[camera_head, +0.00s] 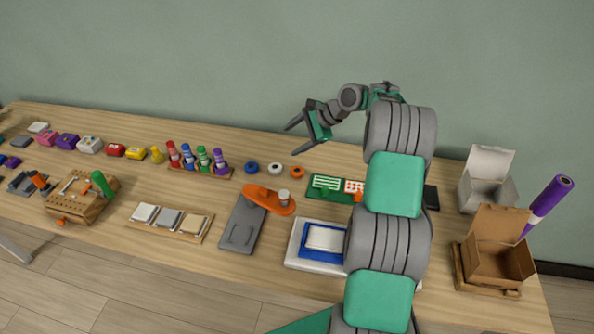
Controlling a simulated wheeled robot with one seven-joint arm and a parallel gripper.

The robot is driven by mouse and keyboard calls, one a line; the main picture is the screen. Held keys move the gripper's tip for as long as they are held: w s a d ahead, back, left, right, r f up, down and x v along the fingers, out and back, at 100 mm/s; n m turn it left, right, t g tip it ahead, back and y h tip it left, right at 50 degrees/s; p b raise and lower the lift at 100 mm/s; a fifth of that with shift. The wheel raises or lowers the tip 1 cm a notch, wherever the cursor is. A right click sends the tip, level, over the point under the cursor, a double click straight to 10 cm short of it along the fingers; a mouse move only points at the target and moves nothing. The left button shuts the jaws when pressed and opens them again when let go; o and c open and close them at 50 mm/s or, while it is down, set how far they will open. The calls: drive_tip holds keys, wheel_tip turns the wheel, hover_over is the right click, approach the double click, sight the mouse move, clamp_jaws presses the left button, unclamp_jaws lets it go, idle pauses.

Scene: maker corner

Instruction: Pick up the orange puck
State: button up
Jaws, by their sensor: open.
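The orange puck (297,171) lies flat on the wooden table (180,250), at the right end of a short row. A white puck (274,169) is just left of it, and a blue puck (251,168) is left of that. Each puck shows a dark centre. My gripper (294,140) is open and empty, its fingers pointing left. In the picture it appears just above the orange puck; its exact height over the table is hard to tell. Nothing hides the orange puck.
A rack of coloured bottles (202,172) stands left of the pucks. A grey press with an orange arm (265,199) is in front. A green tray (322,195) lies to the right, partly behind my arm. Cardboard boxes (494,258) stand far right.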

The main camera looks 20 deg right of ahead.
drive_tip(key=d+f+m+t+y, duration=0.1)
drive_tip(key=d+f+m+y, duration=0.1)
drive_tip(key=d+f+m, duration=0.4)
drive_tip(key=m+y, duration=0.1)
drive_tip(key=m, duration=0.1)
approach(296, 170)
drive_tip(key=shift+d+f+t, duration=0.15)
drive_tip(key=shift+f+t, duration=0.15)
drive_tip(key=shift+f, duration=0.2)
drive_tip(key=b, duration=0.1)
drive_tip(key=f+b, duration=0.1)
drive_tip(key=shift+w+a+f+b, duration=0.2)
drive_tip(key=shift+a+b, duration=0.15)
drive_tip(key=shift+b, duration=0.05)
drive_tip(key=b, duration=0.1)
drive_tip(key=a+b, duration=0.1)
drive_tip(key=shift+w+f+b, duration=0.25)
drive_tip(key=shift+w+b, duration=0.05)
drive_tip(key=shift+b, duration=0.1)
drive_tip(key=shift+w+a+r, duration=0.2)
drive_tip(key=shift+a, duration=0.2)
drive_tip(key=p+x, duration=0.1)
drive_tip(key=x, duration=0.3)
drive_tip(key=shift+w+a, duration=0.1)
drive_tip(key=shift+a, duration=0.25)
drive_tip(key=c, duration=1.4)
